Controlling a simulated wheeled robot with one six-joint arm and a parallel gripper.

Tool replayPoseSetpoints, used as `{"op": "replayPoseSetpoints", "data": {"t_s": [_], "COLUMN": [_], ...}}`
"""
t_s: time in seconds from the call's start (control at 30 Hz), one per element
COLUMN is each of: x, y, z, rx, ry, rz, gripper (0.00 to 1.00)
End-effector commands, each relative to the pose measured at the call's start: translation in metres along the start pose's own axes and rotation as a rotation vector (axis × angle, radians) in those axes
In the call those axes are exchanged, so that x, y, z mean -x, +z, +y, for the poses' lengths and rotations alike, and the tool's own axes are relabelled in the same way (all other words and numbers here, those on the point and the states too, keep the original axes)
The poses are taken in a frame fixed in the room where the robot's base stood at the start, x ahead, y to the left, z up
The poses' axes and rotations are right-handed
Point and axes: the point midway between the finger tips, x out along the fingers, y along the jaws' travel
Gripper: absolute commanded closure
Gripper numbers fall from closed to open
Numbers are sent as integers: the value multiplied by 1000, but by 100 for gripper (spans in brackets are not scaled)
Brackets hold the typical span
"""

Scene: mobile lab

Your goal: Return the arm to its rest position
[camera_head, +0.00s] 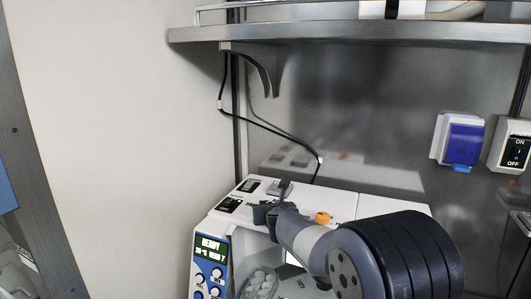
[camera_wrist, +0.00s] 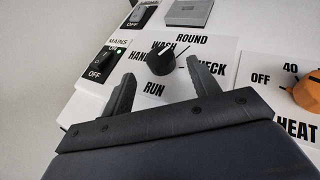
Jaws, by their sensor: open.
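My arm (camera_head: 315,245) reaches over a white bench machine (camera_head: 385,206) in the head view. My gripper (camera_head: 271,207) is above the machine's top panel; in the wrist view its two dark fingers (camera_wrist: 160,72) stand apart with nothing held. A black round knob (camera_wrist: 161,59) on the panel, marked ROUND, WASH, HAND, CHECK and RUN, lies just beyond and between the fingertips.
A lit MAINS switch (camera_wrist: 101,63) and an orange HEAT knob (camera_wrist: 308,92) flank the fingers. A metal shelf (camera_head: 350,33) hangs above, with cables below it. A blue-covered socket (camera_head: 462,142) and an ON/OFF switch (camera_head: 515,150) are on the right wall. The left wall area is clear.

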Motion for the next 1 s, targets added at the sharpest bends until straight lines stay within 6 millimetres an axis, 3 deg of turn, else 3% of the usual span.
{"op": "replayPoseSetpoints", "data": {"t_s": [0.43, 1.0], "x": [-64, -66], "y": [0, -3], "z": [0, -2], "rx": [0, 64], "ry": [-1, 157], "rz": [2, -6], "gripper": [43, 43]}}
